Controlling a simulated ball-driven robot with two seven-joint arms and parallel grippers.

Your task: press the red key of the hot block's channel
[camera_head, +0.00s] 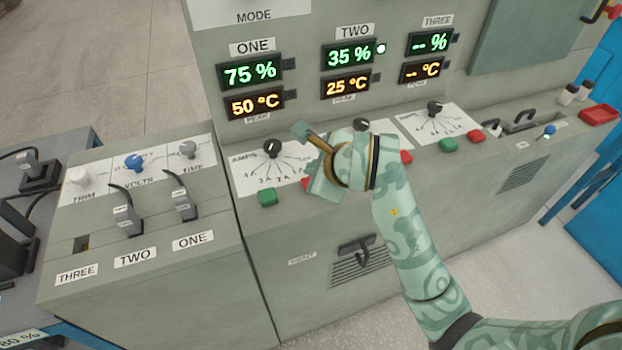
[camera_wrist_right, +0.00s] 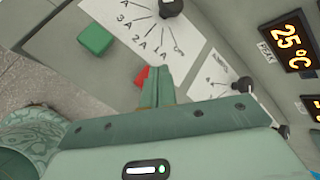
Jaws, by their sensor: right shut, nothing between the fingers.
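Channel ONE's display (camera_head: 252,73) reads 75 % with 50 °C (camera_head: 255,104) below it. Channel TWO's temperature display (camera_head: 347,85) reads 25 °C and also shows in the right wrist view (camera_wrist_right: 289,41). Channel THREE's display (camera_head: 430,42) shows dashes. Channel ONE's red key (camera_head: 306,183) is mostly hidden behind my right gripper (camera_head: 322,189). In the right wrist view this red key (camera_wrist_right: 142,75) shows beside the shut, empty fingertips (camera_wrist_right: 158,72). I cannot tell whether they touch it. My left gripper is out of view.
A green key (camera_head: 267,197) sits left of that red key, under a dial (camera_head: 271,147). Channel TWO's red key (camera_head: 406,157) and channel THREE's green (camera_head: 448,145) and red (camera_head: 474,136) keys lie farther right. Battery blocks (camera_head: 126,215) stand in the left console.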

